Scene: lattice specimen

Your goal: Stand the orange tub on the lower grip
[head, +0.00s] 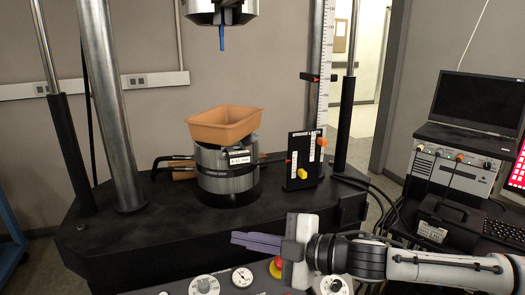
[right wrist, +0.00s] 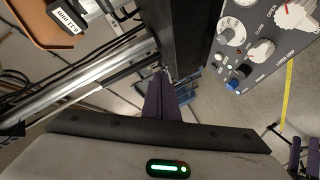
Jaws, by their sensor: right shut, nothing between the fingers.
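The orange tub (head: 222,129) rests on top of the lower grip (head: 226,178), a metal cylinder with a dark band and a white label. The tub overhangs the cylinder and looks slightly tilted; I cannot tell how flat its base sits. An orange-brown edge, probably the tub (right wrist: 28,32), shows at the upper left of the right wrist view. My right gripper (head: 238,239) is shut and empty, in front of and below the tub, apart from it. Its purple fingers (right wrist: 160,98) also show in the right wrist view.
The upper grip (head: 221,12) with a blue tip hangs above the tub. A black panel with a yellow knob (head: 303,174) stands right of the lower grip. A control panel with dials (head: 205,285) is below my right gripper. Metal columns (head: 110,110) flank the black base.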

